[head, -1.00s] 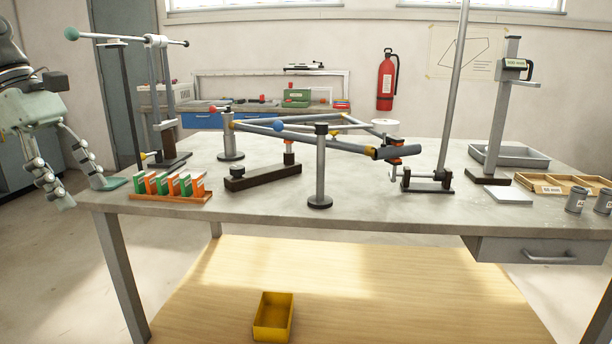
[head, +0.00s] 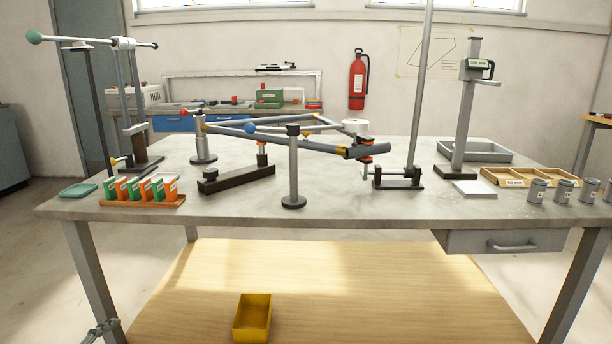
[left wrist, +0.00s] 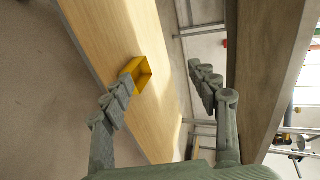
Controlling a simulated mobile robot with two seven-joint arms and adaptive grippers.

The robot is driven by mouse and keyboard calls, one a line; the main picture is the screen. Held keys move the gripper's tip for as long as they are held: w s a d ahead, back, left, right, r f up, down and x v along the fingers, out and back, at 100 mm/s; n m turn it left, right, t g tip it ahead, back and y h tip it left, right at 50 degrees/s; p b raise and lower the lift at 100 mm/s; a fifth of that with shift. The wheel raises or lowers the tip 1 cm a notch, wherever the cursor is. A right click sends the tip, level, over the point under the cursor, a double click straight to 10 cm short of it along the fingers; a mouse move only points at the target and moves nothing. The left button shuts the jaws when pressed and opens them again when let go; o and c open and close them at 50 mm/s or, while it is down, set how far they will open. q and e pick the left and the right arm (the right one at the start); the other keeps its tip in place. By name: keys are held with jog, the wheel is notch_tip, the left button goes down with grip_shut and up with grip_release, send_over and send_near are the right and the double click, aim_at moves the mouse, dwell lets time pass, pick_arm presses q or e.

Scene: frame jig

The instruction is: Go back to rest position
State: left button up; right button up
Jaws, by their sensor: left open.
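My left gripper (left wrist: 163,88) is open and empty in the left wrist view, its two jointed fingers spread apart. In the head view only a bit of the left gripper (head: 101,330) shows at the lower left corner, below the table top and beside the front left table leg. The grey work table (head: 240,213) stands in front of me with a bar frame (head: 275,138) on supports. My right gripper is in neither view.
A yellow bin (head: 252,318) sits on the wooden board (head: 380,290) under the table; the bin also shows in the left wrist view (left wrist: 140,73). Orange and green boxes (head: 140,189) stand at the table's left front. Grey cans (head: 537,190) stand at the right.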

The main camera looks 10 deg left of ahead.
pick_arm(q)
jog(key=s+d+f+n+g+y, duration=0.1)
jog(key=s+d+f+n+g, duration=0.15)
jog(key=s+f, duration=0.35)
jog(key=s+d+f+n+g, duration=0.2)
jog(key=s+d+f+n, duration=0.15)
jog(key=f, duration=0.45)
jog(key=s+d+f+n+g+y, duration=0.1)
jog(key=s+d+f+n+g, duration=0.15)
jog(key=s+f+n, duration=0.35)
jog(key=s+d+f+n+g, duration=0.1)
jog(key=s+d+f+g, duration=0.1)
jog(key=s+d+f, duration=0.3)
jog(key=s+d+f+n+g+h, duration=0.1)
jog(key=s+d+f+n+g, duration=0.1)
jog(key=s+d+f, duration=0.2)
jog(key=s+d, duration=0.3)
jog(key=d, duration=0.4)
jog(key=shift+s+f+g+h, duration=0.3)
jog(key=shift+f+g, duration=0.1)
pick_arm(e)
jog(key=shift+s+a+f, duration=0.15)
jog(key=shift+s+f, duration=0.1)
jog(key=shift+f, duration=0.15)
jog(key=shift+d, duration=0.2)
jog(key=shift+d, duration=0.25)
pick_arm(q)
jog(key=shift+w, duration=0.1)
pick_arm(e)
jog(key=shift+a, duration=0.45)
